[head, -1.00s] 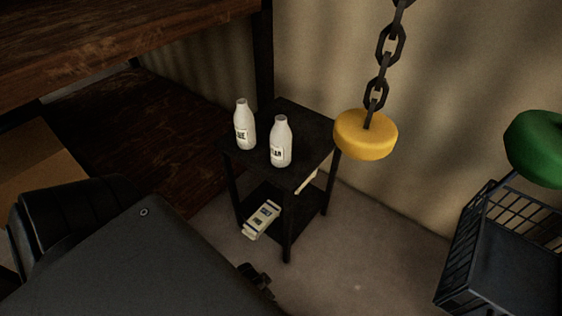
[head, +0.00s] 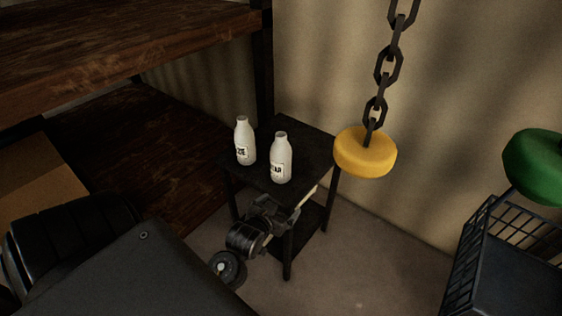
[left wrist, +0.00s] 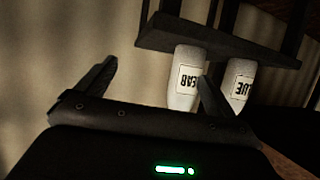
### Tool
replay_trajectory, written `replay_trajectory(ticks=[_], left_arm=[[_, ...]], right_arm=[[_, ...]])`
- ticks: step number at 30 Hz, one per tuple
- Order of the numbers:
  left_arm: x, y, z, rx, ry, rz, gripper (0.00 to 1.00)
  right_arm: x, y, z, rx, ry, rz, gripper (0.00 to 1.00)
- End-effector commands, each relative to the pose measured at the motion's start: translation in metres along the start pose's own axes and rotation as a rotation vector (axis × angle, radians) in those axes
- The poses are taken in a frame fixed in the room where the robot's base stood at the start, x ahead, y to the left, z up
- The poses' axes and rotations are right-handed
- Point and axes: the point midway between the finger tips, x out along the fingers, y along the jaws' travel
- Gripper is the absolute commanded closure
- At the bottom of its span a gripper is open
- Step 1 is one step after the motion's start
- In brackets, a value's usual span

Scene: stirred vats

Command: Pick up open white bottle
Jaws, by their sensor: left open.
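Two white bottles stand upright on a small dark table: the left bottle (head: 244,142), its label ending in "UE", and the right bottle (head: 281,160), its label ending in "AR". I cannot tell from the frames which is open. My left gripper (head: 278,211) is open and empty, in front of and below the tabletop edge. In the left wrist view, which looks upside down, the right bottle (left wrist: 183,98) shows near the fingers and the left bottle (left wrist: 240,82) farther right, partly behind a finger. My right gripper is not in view.
The dark table (head: 310,137) stands by the wall. Wooden shelves (head: 130,45) fill the left.

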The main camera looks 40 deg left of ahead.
Motion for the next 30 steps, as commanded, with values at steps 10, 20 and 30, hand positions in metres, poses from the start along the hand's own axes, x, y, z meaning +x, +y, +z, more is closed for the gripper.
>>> replay_trajectory(ticks=[10, 20, 30], left_arm=[[0.035, -0.054, -0.064, -0.085, 0.387, -0.186, 0.06], [0.050, -0.062, -0.076, -0.087, 0.419, -0.201, 0.06], [0.085, -0.070, -0.089, -0.086, 0.416, -0.200, 0.06]], right_arm=[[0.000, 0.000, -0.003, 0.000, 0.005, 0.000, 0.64], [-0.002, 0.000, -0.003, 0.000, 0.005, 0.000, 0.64], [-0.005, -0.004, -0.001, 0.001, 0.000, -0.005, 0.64]])
